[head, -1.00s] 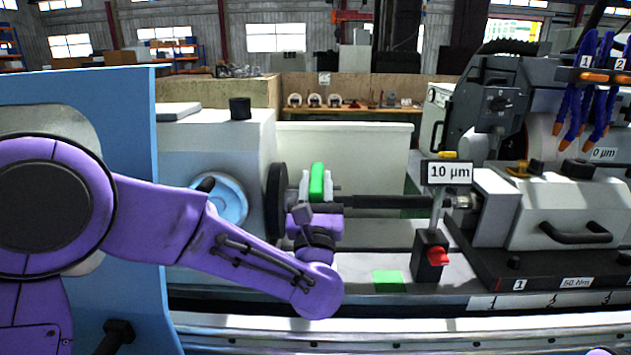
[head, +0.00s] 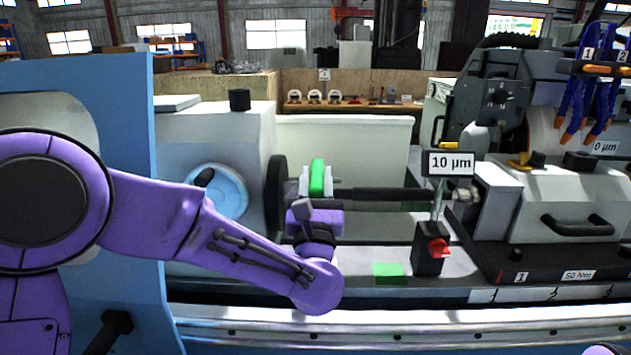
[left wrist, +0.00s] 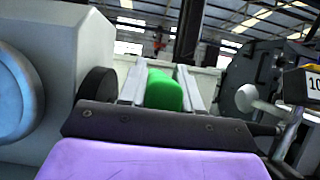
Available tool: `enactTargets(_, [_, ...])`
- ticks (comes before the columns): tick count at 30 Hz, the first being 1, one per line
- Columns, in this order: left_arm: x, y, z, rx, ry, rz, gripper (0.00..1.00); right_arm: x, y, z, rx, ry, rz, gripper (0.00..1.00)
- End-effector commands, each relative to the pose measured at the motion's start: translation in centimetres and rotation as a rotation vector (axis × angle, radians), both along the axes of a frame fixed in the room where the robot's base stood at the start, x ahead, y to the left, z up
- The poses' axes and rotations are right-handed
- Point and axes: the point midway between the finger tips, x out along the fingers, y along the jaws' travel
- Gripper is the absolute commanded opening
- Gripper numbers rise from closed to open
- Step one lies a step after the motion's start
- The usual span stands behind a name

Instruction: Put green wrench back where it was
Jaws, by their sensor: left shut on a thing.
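My left gripper (head: 317,181) is shut on a green object, which I take to be the green wrench (head: 316,177). It stands upright between the two light grey fingers, above my purple wrist. In the left wrist view the green wrench (left wrist: 164,91) sits between the gripper's fingers (left wrist: 163,88); only its rounded near end shows. The gripper is beside the dark wheel at the grinder's left unit and in front of or over the dark horizontal shaft (head: 400,195); I cannot tell the gap. A flat green patch (head: 388,270) lies on the machine bed below right. My right gripper does not show.
A black stand with a red knob (head: 437,250) and a "10 µm" sign (head: 448,163) stands right of the gripper. The grinder's left unit (head: 215,140) and a blue panel (head: 120,150) are to the left. A handled box (head: 565,205) is at right.

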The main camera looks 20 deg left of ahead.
Motion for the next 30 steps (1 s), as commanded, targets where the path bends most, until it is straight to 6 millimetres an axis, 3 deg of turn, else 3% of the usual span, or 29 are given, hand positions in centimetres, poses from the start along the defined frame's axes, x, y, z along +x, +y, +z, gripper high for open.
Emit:
enactTargets(3, [0.0, 0.0, -0.2, -0.001, -0.004, 0.000, 0.00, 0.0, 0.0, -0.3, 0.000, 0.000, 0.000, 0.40])
enactTargets(4, [0.0, 0.0, -0.1, -0.001, -0.003, -0.001, 0.36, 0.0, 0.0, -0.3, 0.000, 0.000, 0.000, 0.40])
enactTargets(6, [0.0, 0.0, -0.1, 0.000, -0.002, 0.000, 0.59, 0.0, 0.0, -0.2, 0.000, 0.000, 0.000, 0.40])
enactTargets(7, [0.0, 0.0, -0.1, 0.000, -0.002, 0.000, 0.63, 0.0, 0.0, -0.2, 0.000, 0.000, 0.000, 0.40])
enactTargets(17, [-0.4, -0.1, -0.7, 0.000, 0.001, -0.001, 0.63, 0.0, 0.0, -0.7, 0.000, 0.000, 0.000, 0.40])
enactTargets(30, [-8.2, -2.3, -4.9, 0.001, -0.002, -0.001, 0.63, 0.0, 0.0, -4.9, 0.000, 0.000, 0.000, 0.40])
